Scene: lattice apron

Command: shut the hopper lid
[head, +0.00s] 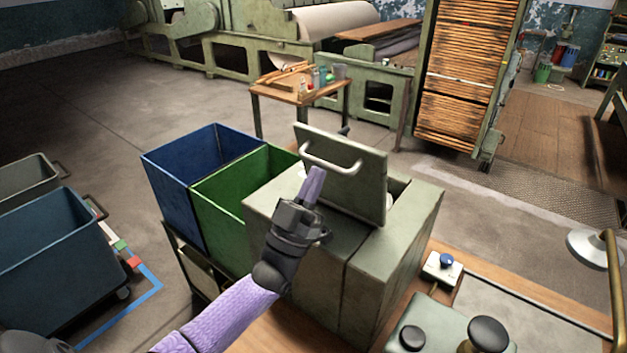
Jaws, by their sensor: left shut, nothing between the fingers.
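The hopper (398,248) is a grey-green metal box in the middle of the head view. Its lid (362,188) stands raised, tilted up, with a pale bar handle (331,164) across its upper face. Part of the hopper's opening shows at the lid's right side. My left gripper (314,178) is shut and empty, just below the handle and in front of the lid. I cannot tell whether it touches the lid. My right gripper is not in view.
A blue bin (178,190) and a green bin (222,208) stand left of the hopper. A control box with a blue knob (446,262) sits at its right. A small wooden table (290,98) stands behind. Open floor (110,125) lies at the far left.

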